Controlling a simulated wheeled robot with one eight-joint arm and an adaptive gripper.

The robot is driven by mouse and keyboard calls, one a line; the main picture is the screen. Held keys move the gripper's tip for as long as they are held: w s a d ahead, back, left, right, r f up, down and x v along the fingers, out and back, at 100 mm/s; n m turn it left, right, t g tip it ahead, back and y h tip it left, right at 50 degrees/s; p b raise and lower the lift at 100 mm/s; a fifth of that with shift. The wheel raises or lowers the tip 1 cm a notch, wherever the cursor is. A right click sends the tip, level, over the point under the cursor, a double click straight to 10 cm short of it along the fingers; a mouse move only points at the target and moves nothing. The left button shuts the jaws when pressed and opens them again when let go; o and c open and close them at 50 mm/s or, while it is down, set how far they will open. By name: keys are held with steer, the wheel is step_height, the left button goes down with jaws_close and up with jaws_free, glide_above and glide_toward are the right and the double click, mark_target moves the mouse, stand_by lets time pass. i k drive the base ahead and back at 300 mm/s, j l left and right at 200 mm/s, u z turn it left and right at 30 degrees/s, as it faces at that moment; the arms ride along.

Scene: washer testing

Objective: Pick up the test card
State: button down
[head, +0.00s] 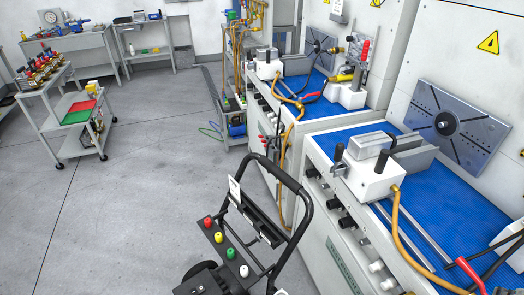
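A small white card (234,191) with a dark mark stands upright at the upper left of the black panel on a pressure washer (277,175). It looks like the test card, but its print is too small to read. The washer has a black tube handle and red, yellow, green and white nozzles on its panel. My gripper is not in view.
Two test benches with blue tops (440,205) and hoses line the right side. A grey cart (55,125) with red and green trays stands at left. Tables line the back wall. The floor (130,210) left of the washer is clear.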

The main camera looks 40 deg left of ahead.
mark_target(235, 188)
steer(key=u, duration=1.8)
